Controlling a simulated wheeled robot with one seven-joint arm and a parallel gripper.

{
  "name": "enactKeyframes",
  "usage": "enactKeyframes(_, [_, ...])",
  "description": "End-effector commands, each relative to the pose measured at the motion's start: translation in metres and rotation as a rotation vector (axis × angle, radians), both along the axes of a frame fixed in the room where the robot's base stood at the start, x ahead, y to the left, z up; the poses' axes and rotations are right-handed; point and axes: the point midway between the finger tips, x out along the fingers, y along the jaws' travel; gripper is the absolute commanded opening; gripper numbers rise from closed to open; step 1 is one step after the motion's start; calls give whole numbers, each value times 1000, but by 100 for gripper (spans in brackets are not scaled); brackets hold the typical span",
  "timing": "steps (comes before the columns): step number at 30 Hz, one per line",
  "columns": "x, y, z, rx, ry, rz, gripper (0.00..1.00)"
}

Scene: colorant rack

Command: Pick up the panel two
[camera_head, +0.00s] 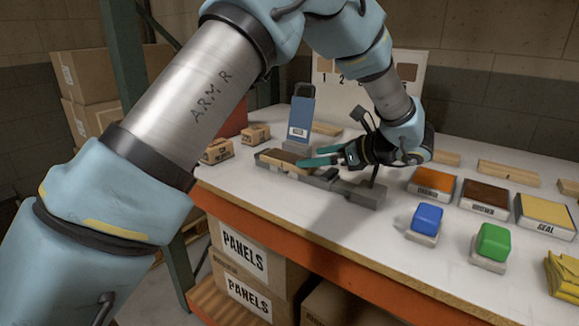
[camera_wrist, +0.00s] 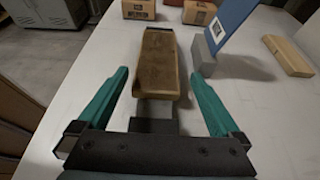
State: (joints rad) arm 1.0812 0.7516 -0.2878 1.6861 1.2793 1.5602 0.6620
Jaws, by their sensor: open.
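A wooden panel (camera_head: 287,160) with a brown-stained top lies on a low grey support near the left end of the table. I see no number on it, so I cannot tell whether it is panel two. In the wrist view the panel (camera_wrist: 158,64) lies straight ahead, lengthwise between the lines of my fingers. My gripper (camera_head: 318,156) is open and empty at the panel's near end. Its two teal fingers (camera_wrist: 157,82) stand on either side of that end, with gaps showing. The support's lower part (camera_wrist: 153,109) shows between the fingers.
A blue labelled plate (camera_head: 301,119) stands upright in a grey block behind the panel. Small cardboard boxes (camera_head: 217,151) sit at the table's left. Orange, brown and yellow trays (camera_head: 484,198), blue and green blocks (camera_head: 427,217) and bare wood pieces (camera_head: 508,173) lie to the right.

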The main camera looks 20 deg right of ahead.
Motion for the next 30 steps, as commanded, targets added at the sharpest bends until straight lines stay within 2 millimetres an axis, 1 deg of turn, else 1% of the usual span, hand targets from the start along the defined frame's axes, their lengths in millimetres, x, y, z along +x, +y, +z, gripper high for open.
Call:
enactKeyframes(7, [23, 15, -5, 1, 3, 5, 100])
enactKeyframes(11, [39, 27, -8, 1, 3, 7, 100])
enactKeyframes(15, [52, 33, -16, -1, 2, 3, 100])
enactKeyframes(18, [56, 35, -19, -2, 1, 3, 100])
enactKeyframes(24, [56, 35, -20, -3, 1, 2, 100])
enactKeyframes(30, [56, 35, -20, -3, 1, 2, 78])
